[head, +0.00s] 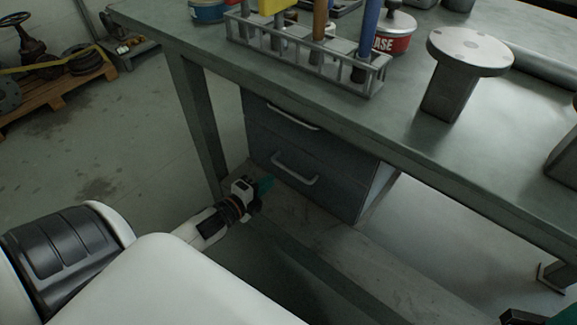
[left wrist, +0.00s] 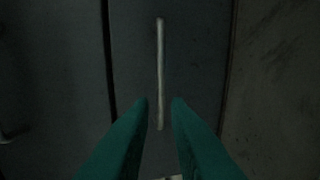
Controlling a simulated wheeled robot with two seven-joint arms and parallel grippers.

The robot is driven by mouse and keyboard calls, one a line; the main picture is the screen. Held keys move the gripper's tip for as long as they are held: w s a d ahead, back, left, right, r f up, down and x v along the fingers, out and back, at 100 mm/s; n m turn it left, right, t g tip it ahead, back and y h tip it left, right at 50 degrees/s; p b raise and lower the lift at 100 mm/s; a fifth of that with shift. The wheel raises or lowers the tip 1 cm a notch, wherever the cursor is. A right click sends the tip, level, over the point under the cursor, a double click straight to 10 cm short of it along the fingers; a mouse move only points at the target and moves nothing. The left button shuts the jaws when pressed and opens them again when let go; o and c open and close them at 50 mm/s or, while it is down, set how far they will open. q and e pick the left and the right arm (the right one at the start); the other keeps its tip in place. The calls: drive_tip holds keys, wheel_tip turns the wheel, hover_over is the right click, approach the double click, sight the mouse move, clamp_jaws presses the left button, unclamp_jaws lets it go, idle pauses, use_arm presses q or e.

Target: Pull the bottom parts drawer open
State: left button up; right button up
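The dark grey drawer unit under the bench has two drawers in view, both looking closed. The bottom drawer (head: 312,191) has a pale bar handle (head: 296,170). My left gripper (head: 265,185), with teal fingers, is low in front of the bottom drawer, left of its handle. In the left wrist view the fingers (left wrist: 160,101) are open. The same handle (left wrist: 160,70) lines up with the gap between them, and nothing is gripped. Whether a finger touches it I cannot tell. At the lower right corner only a dark and teal piece of my right gripper (head: 566,316) shows.
The upper drawer handle (head: 293,117) is above, under the bench top (head: 400,130). A bench leg (head: 199,120) stands left of the drawers. A tool rack (head: 300,60), a red can (head: 393,43) and a flanged post (head: 452,85) are on top. Floor before the drawers is open.

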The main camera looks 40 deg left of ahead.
sight(286, 168)
use_arm(q)
drive_tip(key=b+x, duration=0.2)
drive_tip(key=x, duration=0.7)
drive_tip(key=shift+s+f+b, duration=0.1)
drive_tip(key=shift+b, duration=0.25)
clamp_jaws()
